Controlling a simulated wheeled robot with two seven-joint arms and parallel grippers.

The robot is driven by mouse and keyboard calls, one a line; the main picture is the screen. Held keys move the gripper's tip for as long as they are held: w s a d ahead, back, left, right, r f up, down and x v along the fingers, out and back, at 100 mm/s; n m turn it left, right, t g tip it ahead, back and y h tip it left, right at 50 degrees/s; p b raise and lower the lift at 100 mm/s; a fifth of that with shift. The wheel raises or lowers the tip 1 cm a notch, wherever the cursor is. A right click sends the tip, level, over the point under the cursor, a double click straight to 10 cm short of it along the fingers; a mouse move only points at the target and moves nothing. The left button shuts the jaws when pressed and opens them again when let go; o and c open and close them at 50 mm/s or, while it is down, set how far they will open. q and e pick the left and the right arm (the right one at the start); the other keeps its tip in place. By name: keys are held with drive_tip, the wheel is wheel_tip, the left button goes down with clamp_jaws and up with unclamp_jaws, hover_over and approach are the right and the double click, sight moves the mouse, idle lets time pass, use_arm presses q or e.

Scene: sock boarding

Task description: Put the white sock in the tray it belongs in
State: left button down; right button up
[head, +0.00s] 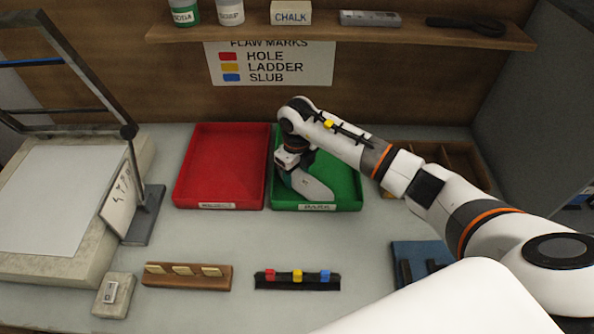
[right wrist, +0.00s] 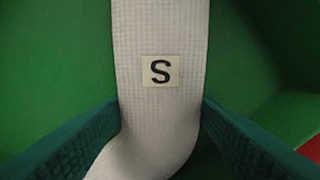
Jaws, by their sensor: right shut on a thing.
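The white sock (head: 308,185) is in the green tray (head: 349,186), with its foot part towards the tray's front wall. My right gripper (head: 289,169) is over that tray, shut on the sock. In the right wrist view the sock (right wrist: 152,40) runs between my two teal fingers and carries a label with the letter S. Green tray surface (right wrist: 60,60) fills the background there. The red tray (head: 228,165) stands to the left of the green one and looks empty. My left gripper is not in view.
A wooden block with several pale tags (head: 187,275) and a black rack with red, yellow and blue markers (head: 297,280) stand in front. A framed press (head: 70,190) is at left. A shelf (head: 340,34) crosses above. A wooden divided box (head: 440,160) is partly hidden by my arm.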

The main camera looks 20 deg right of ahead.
sight(297, 176)
drive_tip(key=o, duration=1)
drive_tip(key=shift+c, duration=0.2)
drive_tip(key=shift+r+p, duration=0.25)
drive_tip(key=shift+p, duration=0.1)
drive_tip(key=shift+r, duration=0.3)
wheel_tip(297, 176, up, 11)
drive_tip(key=b, duration=0.2)
